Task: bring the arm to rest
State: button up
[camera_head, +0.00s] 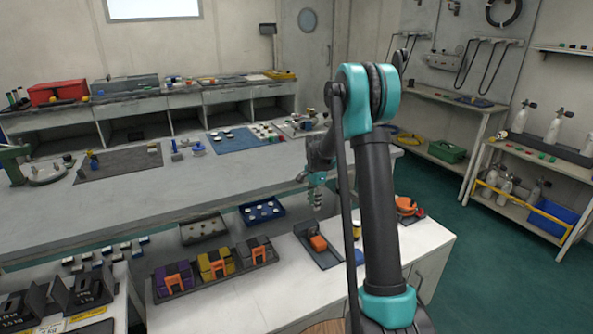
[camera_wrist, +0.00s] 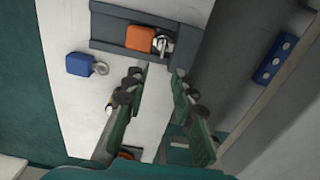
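My arm reaches over the white front counter (camera_head: 258,303) with its elbow raised high. My gripper (camera_head: 316,200) hangs fingers down above the counter's back edge, behind the grey tray with the orange block. In the wrist view, my gripper (camera_wrist: 159,82) has its two green fingers with dark pads set apart. Only counter shows between them, so it is open and empty. The orange block (camera_wrist: 140,38) with a metal fitting lies in a grey tray (camera_wrist: 103,32) beyond the fingertips. The same block (camera_head: 318,243) shows in the head view, apart from the gripper.
A blue block with a metal ring (camera_wrist: 80,64) lies left of the fingers. A tray (camera_head: 185,292) holds purple, yellow and grey blocks with orange clips. A blue tray (camera_head: 262,212) sits on a lower shelf. The long grey bench (camera_head: 130,205) stands behind. Green floor is clear at right.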

jog(key=s+d+r+n+t, duration=0.1)
jog(key=s+r+n, duration=0.15)
jog(key=s, duration=0.55)
jog(key=s+d+r+n+t, duration=0.15)
jog(key=s+n, duration=0.25)
jog(key=s, duration=0.5)
jog(key=s+d+r+n, duration=0.1)
jog(key=s+r+n, duration=0.2)
jog(key=s, duration=0.5)
jog(key=s+f+n+t, duration=0.1)
jog(key=s+f+n, duration=0.2)
jog(key=s, duration=0.8)
jog(key=shift+s+d+f+n, duration=0.15)
jog(key=shift+s+f+n, duration=0.1)
jog(key=shift+n, duration=0.1)
jog(key=shift+t, duration=0.25)
